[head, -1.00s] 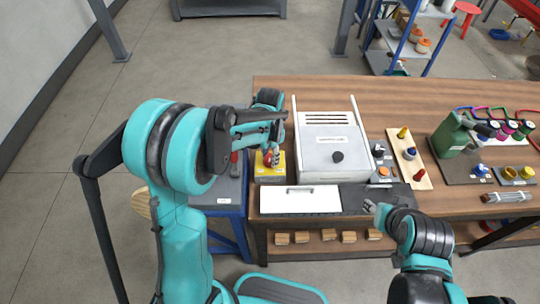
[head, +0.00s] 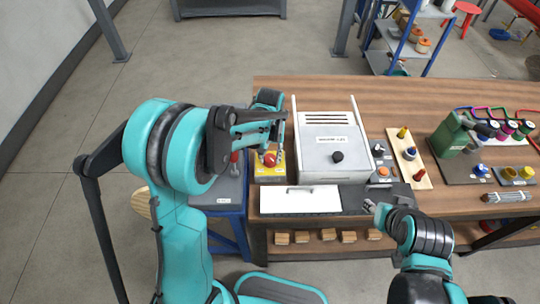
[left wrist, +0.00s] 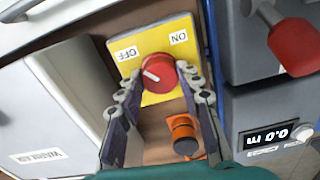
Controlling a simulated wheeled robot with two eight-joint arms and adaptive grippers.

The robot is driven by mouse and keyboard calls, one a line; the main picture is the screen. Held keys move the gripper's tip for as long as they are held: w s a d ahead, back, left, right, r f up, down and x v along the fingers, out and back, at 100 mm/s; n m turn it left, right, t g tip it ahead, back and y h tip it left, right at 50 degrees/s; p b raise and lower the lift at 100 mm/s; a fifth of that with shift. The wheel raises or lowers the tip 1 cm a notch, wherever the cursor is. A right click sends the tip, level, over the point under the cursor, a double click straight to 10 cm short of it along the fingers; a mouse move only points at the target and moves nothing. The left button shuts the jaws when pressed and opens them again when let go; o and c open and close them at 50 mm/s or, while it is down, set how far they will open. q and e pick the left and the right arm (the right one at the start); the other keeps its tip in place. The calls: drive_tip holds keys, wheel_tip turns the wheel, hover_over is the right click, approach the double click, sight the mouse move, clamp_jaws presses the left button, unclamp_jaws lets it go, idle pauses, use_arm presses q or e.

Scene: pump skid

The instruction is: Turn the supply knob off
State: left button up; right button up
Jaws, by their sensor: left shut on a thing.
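The red supply knob (left wrist: 158,72) sits on a yellow plate (left wrist: 151,39) marked OFF and ON. In the left wrist view, its white mark is on its left part, on the side of the OFF label. In the head view the knob (head: 269,160) shows at the table's left end. My left gripper (left wrist: 160,91) has one finger on each side of the knob and is shut on it. My right gripper (head: 371,206) is over the table's front edge, apart from the knob; its fingers are too small to read.
A grey unit with a red handle (left wrist: 293,46) and a display (left wrist: 266,138) stands close beside the left gripper. An orange block with a black knob (left wrist: 184,135) lies near the fingers. A white cabinet (head: 335,150) stands right of the knob.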

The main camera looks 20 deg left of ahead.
sight(270, 157)
use_arm(q)
drive_tip(key=shift+n, duration=0.6)
drive_tip(key=o, duration=1.2)
drive_tip(key=shift+c, duration=0.2)
wheel_tip(270, 157, up, 12)
